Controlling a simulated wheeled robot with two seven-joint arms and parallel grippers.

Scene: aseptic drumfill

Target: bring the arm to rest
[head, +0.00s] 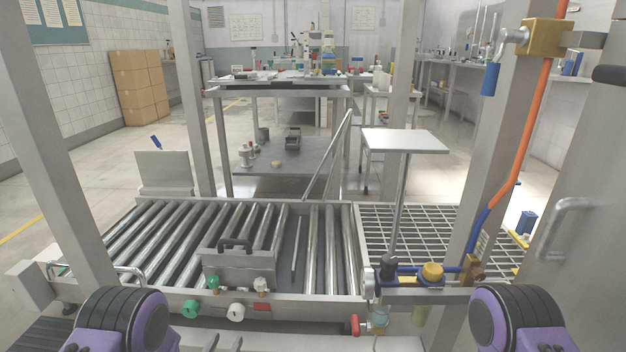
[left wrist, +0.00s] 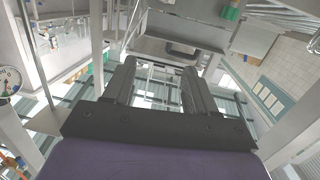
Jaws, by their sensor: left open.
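My left arm comes in at the bottom left of the head view, with its purple and black link in sight. My right arm shows only as a purple and black link at the bottom right. Its gripper is out of view.
A roller conveyor (head: 130,240) lies ahead, with a handled metal box (head: 240,270) at its front. Green (head: 190,308) and white knobs (head: 236,312) and a red-handled valve (head: 354,325) line the near edge. Steel posts (head: 490,150) stand either side. A grating (head: 440,225) lies right.

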